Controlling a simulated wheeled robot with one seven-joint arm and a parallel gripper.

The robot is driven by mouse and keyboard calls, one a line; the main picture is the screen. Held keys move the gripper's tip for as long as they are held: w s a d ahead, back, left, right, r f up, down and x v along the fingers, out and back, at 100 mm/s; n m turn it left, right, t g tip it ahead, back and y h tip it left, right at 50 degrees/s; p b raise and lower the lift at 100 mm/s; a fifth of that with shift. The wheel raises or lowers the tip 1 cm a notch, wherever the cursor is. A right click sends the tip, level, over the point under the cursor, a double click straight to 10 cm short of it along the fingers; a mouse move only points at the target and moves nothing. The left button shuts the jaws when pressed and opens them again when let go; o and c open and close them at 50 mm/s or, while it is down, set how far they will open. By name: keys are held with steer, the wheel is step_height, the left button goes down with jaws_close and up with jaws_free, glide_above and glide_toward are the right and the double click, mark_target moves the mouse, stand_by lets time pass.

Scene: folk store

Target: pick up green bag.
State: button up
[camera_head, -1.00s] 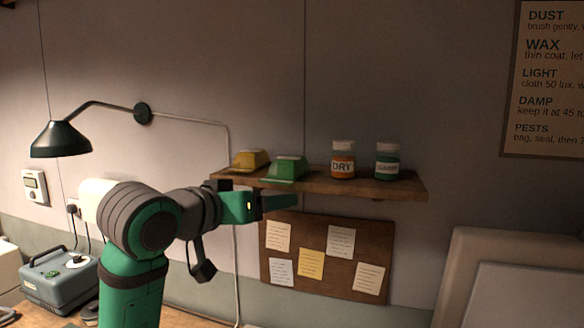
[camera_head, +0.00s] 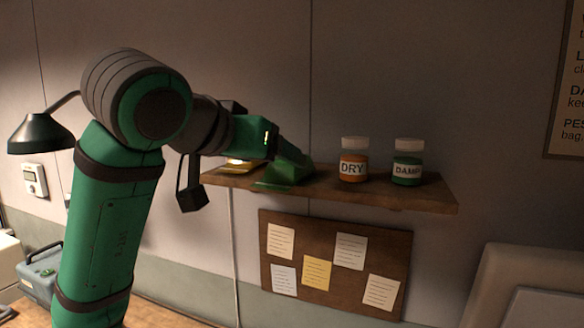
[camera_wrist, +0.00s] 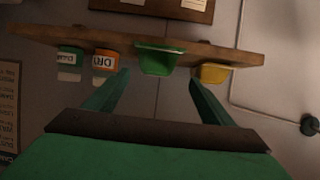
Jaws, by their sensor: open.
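The green bag (camera_head: 272,184) sits on the wooden wall shelf (camera_head: 420,196), partly hidden by my gripper in the head view. My gripper (camera_head: 300,158) reaches in from the left, its fingers over the bag in that picture. In the upside-down wrist view, the green bag (camera_wrist: 162,62) lies between the lines of the two open fingers (camera_wrist: 160,78). I cannot tell whether the fingers touch it. Nothing is held.
A yellow bag (camera_wrist: 212,73) is beside the green one, near one finger. An orange DRY jar (camera_head: 353,168) and a green DAMP jar (camera_head: 407,170) stand to the right on the shelf. A pinboard (camera_head: 335,250) hangs below. A black lamp (camera_head: 42,132) is at left.

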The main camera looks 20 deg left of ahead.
steer(key=x, duration=0.8)
steer(key=shift+w+d+r, duration=0.1)
steer(key=shift+w+d, duration=0.3)
steer(key=c, duration=1.2)
